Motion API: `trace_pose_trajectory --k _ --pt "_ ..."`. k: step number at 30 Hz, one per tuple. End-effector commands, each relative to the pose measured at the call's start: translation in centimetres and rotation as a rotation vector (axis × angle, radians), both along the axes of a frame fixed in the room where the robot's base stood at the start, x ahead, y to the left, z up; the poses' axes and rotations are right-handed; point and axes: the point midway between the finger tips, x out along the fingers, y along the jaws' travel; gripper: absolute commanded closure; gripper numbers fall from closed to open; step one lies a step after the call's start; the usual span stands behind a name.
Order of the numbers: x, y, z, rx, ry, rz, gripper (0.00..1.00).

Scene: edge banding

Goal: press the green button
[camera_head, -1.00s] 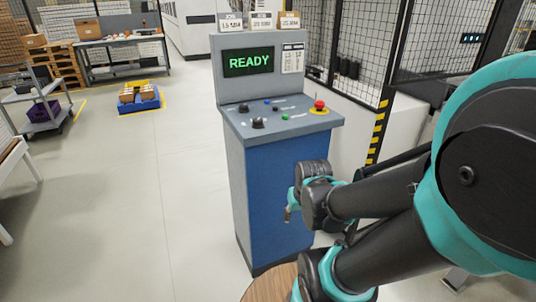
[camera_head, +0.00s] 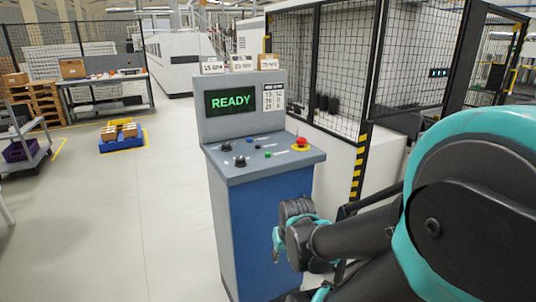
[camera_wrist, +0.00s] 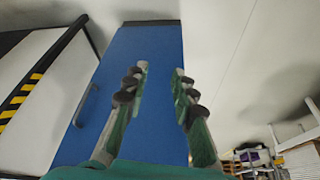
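The green button (camera_head: 267,154) is a small round button on the sloped top of the blue and grey console (camera_head: 262,225), between the black knobs and the red stop button. My gripper (camera_head: 276,253) is in front of the console's blue body, below the level of the panel and away from the button. In the wrist view my gripper (camera_wrist: 160,70) is open and empty, its two fingers apart with the blue console face (camera_wrist: 155,45) beyond them. The button is not seen in the wrist view.
A red stop button (camera_head: 301,143) on a yellow base is on the panel's right. Black knobs (camera_head: 240,161) and a blue button (camera_head: 250,141) are also there.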

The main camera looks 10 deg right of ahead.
Motion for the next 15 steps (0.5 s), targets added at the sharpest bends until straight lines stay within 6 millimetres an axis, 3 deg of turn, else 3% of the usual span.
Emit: trace_pose_trajectory --k 1,5,15 --pt "0.00 0.00 0.00 0.000 0.000 0.000 0.84" --pt "0.00 0.00 0.00 0.000 0.000 0.000 1.00" --pt "0.00 0.00 0.00 0.000 0.000 0.000 1.00"
